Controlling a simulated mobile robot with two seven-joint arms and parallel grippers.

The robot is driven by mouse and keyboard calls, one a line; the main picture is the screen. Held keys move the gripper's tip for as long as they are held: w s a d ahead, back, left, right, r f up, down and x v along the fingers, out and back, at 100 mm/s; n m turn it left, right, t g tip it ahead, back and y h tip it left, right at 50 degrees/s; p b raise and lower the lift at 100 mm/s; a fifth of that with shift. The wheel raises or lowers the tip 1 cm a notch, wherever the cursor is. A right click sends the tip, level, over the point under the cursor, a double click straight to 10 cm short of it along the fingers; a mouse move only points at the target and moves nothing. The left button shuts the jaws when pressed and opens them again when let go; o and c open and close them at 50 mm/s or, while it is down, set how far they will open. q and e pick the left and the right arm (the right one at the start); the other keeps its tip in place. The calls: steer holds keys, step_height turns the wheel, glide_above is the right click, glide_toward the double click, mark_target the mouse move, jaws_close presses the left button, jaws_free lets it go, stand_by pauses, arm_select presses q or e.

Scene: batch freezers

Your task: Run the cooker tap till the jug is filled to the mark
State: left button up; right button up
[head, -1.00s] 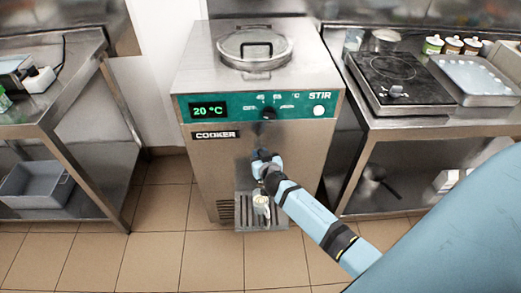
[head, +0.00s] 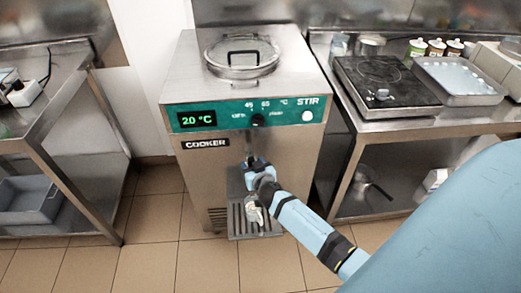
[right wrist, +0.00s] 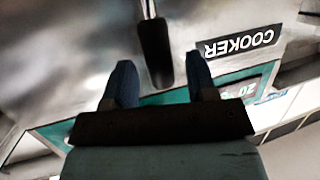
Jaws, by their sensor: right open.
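The cooker (head: 195,165) is a steel cabinet with a green panel, a display reading 20 °C and a lidded top. My right gripper (head: 256,166) is at the cooker's front, below the panel. In the right wrist view, my right gripper (right wrist: 160,82) is open, with the black tap handle (right wrist: 155,55) between or just beyond its fingertips; contact cannot be told. A small pale, clear-looking vessel, apparently the jug (head: 254,212), shows below the gripper at the drip grate (head: 238,222), partly hidden by my arm. Its mark and level are too small to read. My left gripper is out of view.
A steel bench on the right holds a black hob (head: 385,85), a steel tray (head: 460,82) and several small tubs. A bench with a grey bin (head: 30,200) below stands on the left. The tiled floor before the cooker is clear.

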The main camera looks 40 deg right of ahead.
steer(key=v, duration=1.1)
steer(key=shift+s, duration=0.3)
steer(key=shift+a+r, duration=0.1)
